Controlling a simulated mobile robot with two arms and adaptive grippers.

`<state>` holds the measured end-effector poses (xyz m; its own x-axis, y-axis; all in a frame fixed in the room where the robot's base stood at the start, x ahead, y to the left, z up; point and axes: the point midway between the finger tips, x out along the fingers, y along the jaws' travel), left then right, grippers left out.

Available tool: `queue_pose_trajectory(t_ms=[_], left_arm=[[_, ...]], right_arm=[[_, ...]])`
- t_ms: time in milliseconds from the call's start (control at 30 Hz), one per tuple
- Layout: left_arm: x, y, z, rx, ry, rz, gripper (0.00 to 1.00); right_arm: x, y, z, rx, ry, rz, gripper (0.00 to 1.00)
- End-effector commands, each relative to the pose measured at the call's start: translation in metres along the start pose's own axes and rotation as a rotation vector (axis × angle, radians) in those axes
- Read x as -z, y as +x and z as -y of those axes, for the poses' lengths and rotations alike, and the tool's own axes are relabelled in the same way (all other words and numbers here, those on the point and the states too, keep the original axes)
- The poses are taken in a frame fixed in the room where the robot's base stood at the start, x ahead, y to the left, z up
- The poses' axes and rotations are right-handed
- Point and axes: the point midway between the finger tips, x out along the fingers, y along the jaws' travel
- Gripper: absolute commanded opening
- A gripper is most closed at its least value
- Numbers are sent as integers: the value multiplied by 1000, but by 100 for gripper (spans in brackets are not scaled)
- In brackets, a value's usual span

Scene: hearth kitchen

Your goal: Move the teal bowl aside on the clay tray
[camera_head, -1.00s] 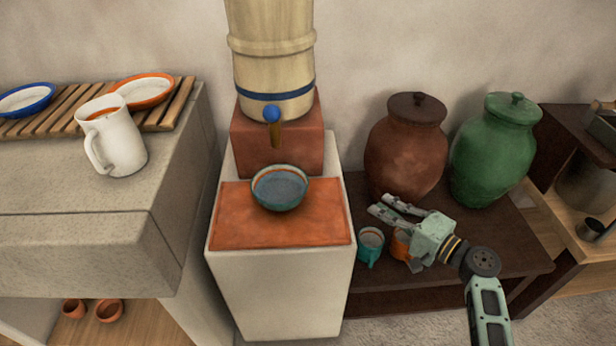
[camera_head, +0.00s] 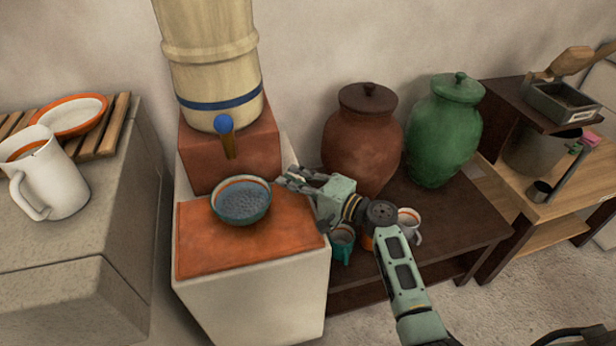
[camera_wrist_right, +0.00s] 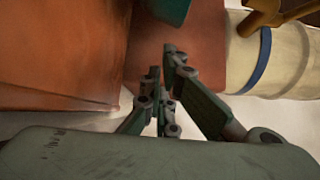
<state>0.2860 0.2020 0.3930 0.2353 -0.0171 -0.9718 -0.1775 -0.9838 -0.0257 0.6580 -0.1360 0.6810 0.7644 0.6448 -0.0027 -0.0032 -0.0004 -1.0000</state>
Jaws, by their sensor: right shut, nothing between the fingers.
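The teal bowl (camera_head: 241,208) has an orange-brown band inside the rim and a speckled blue-grey inside. It stands upright on the flat orange clay tray (camera_head: 285,252), below and in front of the dispenser's spout. My right gripper (camera_head: 283,182) is just right of the bowl, its fingers pointing left. Its fingers are shut with nothing between them, and a small gap seems to separate them from the bowl. In the right wrist view the shut fingers (camera_wrist_right: 162,60) point at a teal edge of the bowl (camera_wrist_right: 168,8). My left gripper is not in view.
A pale barrel dispenser (camera_head: 211,60) with a blue tap stands behind the bowl. Brown (camera_head: 360,140) and green (camera_head: 443,135) jars stand right. A teal mug (camera_head: 341,243) and white mug (camera_head: 408,222) are near my right arm. A white pitcher (camera_head: 60,180) stands left.

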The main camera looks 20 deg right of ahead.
Motion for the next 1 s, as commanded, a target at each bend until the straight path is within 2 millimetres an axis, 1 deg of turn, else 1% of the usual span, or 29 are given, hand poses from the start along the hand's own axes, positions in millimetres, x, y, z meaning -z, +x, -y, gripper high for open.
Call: queue_pose_trajectory(t_ms=[33, 167, 533, 633, 667, 767, 800, 900, 1000], left_arm=[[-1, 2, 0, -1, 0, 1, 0], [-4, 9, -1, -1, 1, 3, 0], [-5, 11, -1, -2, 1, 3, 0], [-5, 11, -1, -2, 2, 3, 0], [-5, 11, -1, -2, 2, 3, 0], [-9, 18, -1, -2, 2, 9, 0], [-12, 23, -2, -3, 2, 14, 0], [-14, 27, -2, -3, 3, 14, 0], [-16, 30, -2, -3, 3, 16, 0]], right_arm=[[-6, 1, 2, 2, 0, 0, 0], [-14, 4, 2, 3, -1, 1, 0], [-16, 4, 1, 2, -1, 0, 0], [-22, 5, 1, 2, 0, 1, 0], [-26, 6, 1, 1, 0, 2, 0], [-49, 12, 2, 2, 3, 4, 0], [-61, 15, 2, 2, 3, 5, 0], [-88, 21, 1, 2, 3, 4, 0], [-110, 27, 1, 2, 1, 3, 0]])
